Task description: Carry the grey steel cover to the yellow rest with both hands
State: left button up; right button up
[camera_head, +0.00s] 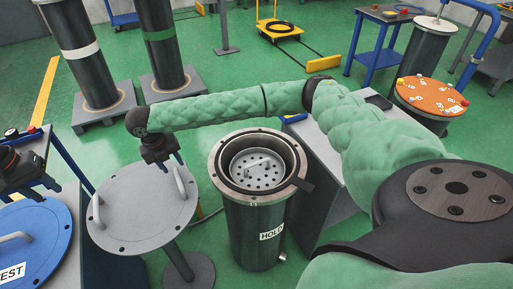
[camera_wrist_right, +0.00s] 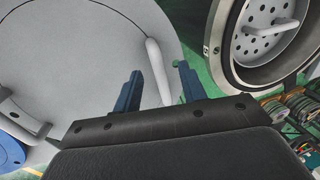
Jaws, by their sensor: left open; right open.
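The grey steel cover (camera_head: 140,213) is a flat round disc lying on a grey pedestal, with an upright handle on its left side and another on its right. My right gripper (camera_head: 161,166) is over the cover's right handle, open. In the right wrist view the cover (camera_wrist_right: 85,60) fills the left, and the right handle (camera_wrist_right: 157,68) shows between the two spread fingers of the right gripper (camera_wrist_right: 160,88), not clamped. My left gripper (camera_head: 44,190) is open at the left edge, left of the cover and above a blue cover. I cannot identify a yellow rest for certain.
An open flanged cylinder (camera_head: 258,215) marked HOLD stands right of the cover, with a perforated handled plate inside. The blue cover (camera_head: 35,238) marked TEST is at lower left. Two tall dark cylinders (camera_head: 90,75) stand behind. A yellow cart (camera_head: 279,28) is at the back.

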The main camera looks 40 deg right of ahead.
jog(key=d+r+p, duration=0.2)
jog(key=shift+d+r, duration=0.15)
jog(key=shift+d, duration=0.2)
dwell(0.7)
